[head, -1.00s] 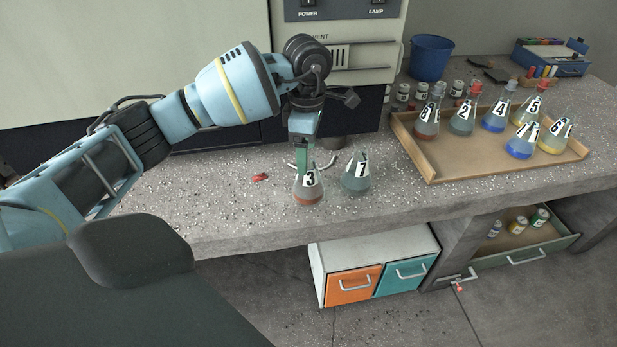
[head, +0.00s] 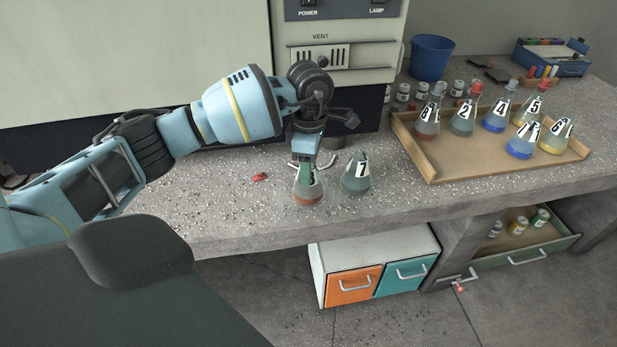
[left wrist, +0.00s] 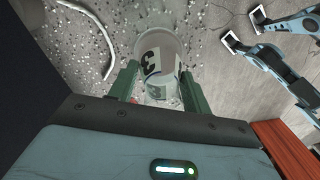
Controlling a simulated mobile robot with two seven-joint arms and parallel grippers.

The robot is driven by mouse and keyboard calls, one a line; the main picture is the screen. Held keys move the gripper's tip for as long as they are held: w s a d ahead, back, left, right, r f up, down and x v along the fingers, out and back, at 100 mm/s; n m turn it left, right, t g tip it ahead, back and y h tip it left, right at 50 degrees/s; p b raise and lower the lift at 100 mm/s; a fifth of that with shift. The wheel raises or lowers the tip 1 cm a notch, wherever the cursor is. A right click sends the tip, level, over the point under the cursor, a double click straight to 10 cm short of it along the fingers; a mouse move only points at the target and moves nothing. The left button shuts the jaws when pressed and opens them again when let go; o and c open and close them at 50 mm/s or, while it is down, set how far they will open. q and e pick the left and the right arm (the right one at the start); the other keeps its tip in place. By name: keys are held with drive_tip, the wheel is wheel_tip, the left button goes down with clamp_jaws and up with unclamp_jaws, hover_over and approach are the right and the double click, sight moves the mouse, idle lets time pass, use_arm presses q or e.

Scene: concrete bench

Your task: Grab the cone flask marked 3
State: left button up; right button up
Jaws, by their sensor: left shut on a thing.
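The cone flask marked 3 (head: 307,193), with reddish liquid at its base, stands upright on the bench (head: 225,215). My left gripper (head: 304,172) has come down over it from above and is shut on it, hiding its neck and part of its number. In the left wrist view the flask (left wrist: 157,58) shows between the two green fingers (left wrist: 157,85), its 3 upside down. A flask marked 7 (head: 356,177) stands just to the right of it. My right gripper is not in the head view; a blue arm part with pale-ended tips shows at the upper right of the left wrist view.
A wooden tray (head: 436,167) with several numbered flasks stands at the right. A small red object (head: 260,177) lies left of flask 3. A white curved object (left wrist: 95,32) lies near it. The grey cabinet with a vent (head: 320,56) rises behind.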

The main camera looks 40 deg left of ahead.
use_arm(q)
drive_tip(key=c, duration=0.4)
drive_tip(key=shift+r, duration=0.1)
drive_tip(key=shift+r, duration=0.5)
wheel_tip(320, 180, up, 2)
drive_tip(key=shift+r, duration=0.2)
drive_tip(key=s+d, duration=0.2)
drive_tip(key=s, duration=0.3)
drive_tip(key=s+d+r, duration=0.1)
drive_tip(key=s+d, duration=0.1)
drive_tip(key=s, duration=0.3)
drive_tip(key=s+d, duration=0.2)
drive_tip(key=s, duration=0.2)
drive_tip(key=shift+s+d+r, duration=0.1)
drive_tip(key=shift+s+r, duration=0.15)
drive_tip(key=shift+s, duration=0.15)
